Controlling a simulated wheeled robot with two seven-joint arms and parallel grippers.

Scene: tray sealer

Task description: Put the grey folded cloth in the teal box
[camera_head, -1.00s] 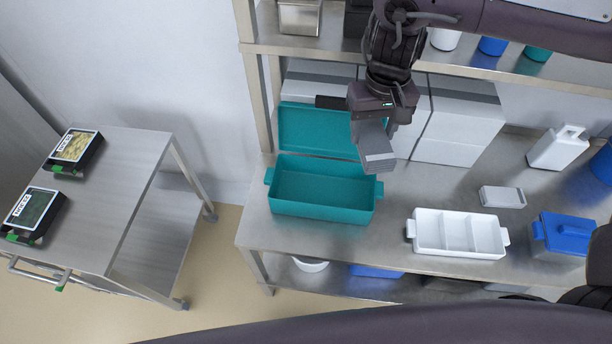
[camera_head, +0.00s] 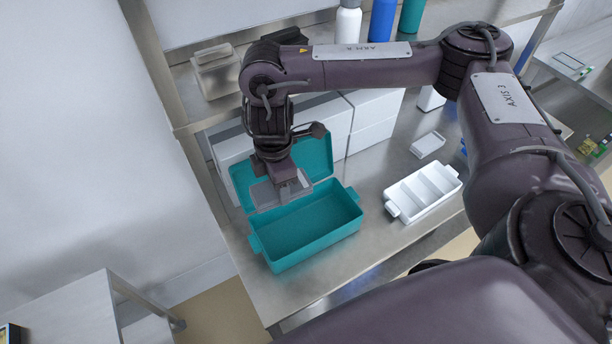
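The teal box (camera_head: 315,245) stands on the metal bench. It is open and looks empty, with its teal lid (camera_head: 318,152) raised behind it. My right gripper (camera_head: 290,186) comes in on the arm from the right and points down over the back left part of the box. It is shut on the grey folded cloth (camera_head: 266,194), which hangs over the box's back rim area. The gripper hides part of the cloth, and I cannot tell its exact height above the box. My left gripper is not in view.
A white divided tray (camera_head: 423,198) stands right of the teal box, with a light grey flat container (camera_head: 427,145) behind it. White boxes (camera_head: 375,118) stand behind the lid. A side table (camera_head: 75,318) is at lower left.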

